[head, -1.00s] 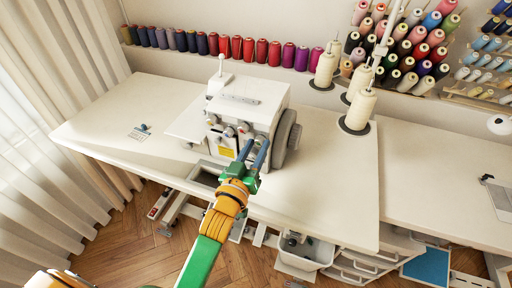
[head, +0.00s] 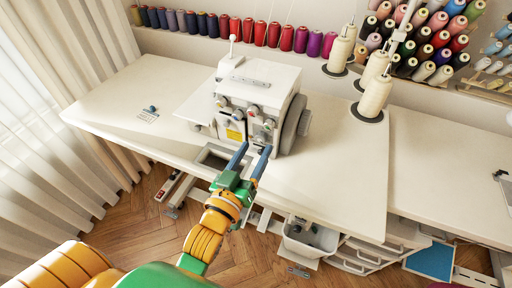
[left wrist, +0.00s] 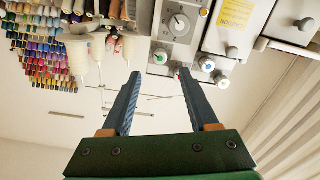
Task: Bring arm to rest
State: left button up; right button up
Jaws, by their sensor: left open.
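My left gripper (head: 250,165) is in front of the white overlock sewing machine (head: 265,88), over the front edge of the sewing table (head: 335,180). Its two blue-grey fingers are apart, with nothing between them. In the left wrist view the open fingers (left wrist: 158,92) point toward the machine's dials (left wrist: 180,25), and the picture appears upside down. The fingertips look close to the machine's front; I cannot tell the exact gap. My yellow and green left arm reaches up from the bottom left. My right gripper is not in view.
Cream thread cones (head: 372,98) stand right of the machine. Thread spools (head: 235,27) line the back wall. A white bin (head: 308,238) and drawers (head: 365,255) are under the table. A curtain (head: 45,130) hangs at left. The left tabletop is mostly clear.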

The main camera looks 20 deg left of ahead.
pick_arm(q)
jog(key=shift+f, duration=0.1)
jog(key=f+g, duration=0.1)
jog(key=s+f+g, duration=0.1)
jog(key=f, duration=0.1)
jog(key=f+g, duration=0.1)
jog(key=f, duration=0.1)
jog(key=shift+s+a+f+m, duration=0.2)
jog(key=shift+s+a+m, duration=0.05)
jog(key=shift+a+m, duration=0.15)
jog(key=s+a+f+m+g, duration=0.2)
jog(key=s+f+m+g, duration=0.2)
jog(key=s+f+g, duration=1)
jog(key=s+f+t, duration=0.1)
jog(key=s+f, duration=0.2)
jog(key=f, duration=1.1)
jog(key=s+a+f+g, duration=0.1)
jog(key=s+a+f, duration=0.1)
jog(key=s+f, duration=0.9)
jog(key=shift+s+y, duration=0.3)
jog(key=shift+s, duration=0.6)
dwell(2.2)
